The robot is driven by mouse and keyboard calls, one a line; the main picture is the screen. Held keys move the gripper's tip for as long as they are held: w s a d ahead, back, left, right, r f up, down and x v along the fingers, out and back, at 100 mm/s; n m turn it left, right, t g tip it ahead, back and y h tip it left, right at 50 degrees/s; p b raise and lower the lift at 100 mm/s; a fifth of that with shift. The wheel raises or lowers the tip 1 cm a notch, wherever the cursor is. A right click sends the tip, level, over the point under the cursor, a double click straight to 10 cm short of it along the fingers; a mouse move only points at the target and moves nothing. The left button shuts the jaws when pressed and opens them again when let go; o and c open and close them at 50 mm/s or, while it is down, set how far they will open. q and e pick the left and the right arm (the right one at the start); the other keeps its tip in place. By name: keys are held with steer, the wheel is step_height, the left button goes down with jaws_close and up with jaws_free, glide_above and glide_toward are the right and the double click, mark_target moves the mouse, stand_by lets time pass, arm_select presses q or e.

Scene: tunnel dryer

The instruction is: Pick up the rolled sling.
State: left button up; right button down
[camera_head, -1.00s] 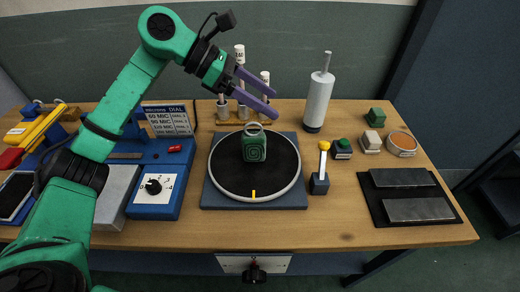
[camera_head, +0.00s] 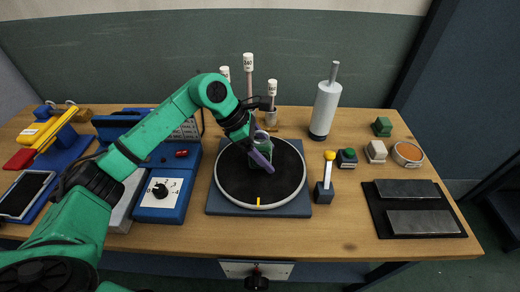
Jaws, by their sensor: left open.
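The rolled sling, a small green block-like roll (camera_head: 265,144), sits near the middle of the round black disc (camera_head: 282,186), which has a pale rim and a yellow mark at the front. My left gripper (camera_head: 262,154) has come down over the sling with its purple fingers open. One finger crosses in front of the sling and hides part of it; the other finger is mostly hidden. I cannot tell whether either finger touches the sling. My right gripper is not in view.
A blue device with a dial (camera_head: 161,192) stands left of the disc. A white cylinder (camera_head: 325,108) and several white-capped rods stand behind. A yellow-topped stick in a dark block (camera_head: 324,193) is close on the right. A black tray with metal plates (camera_head: 376,222) lies farther right.

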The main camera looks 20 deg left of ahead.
arm_select(q)
steer(key=shift+w, duration=0.1)
jaws_close()
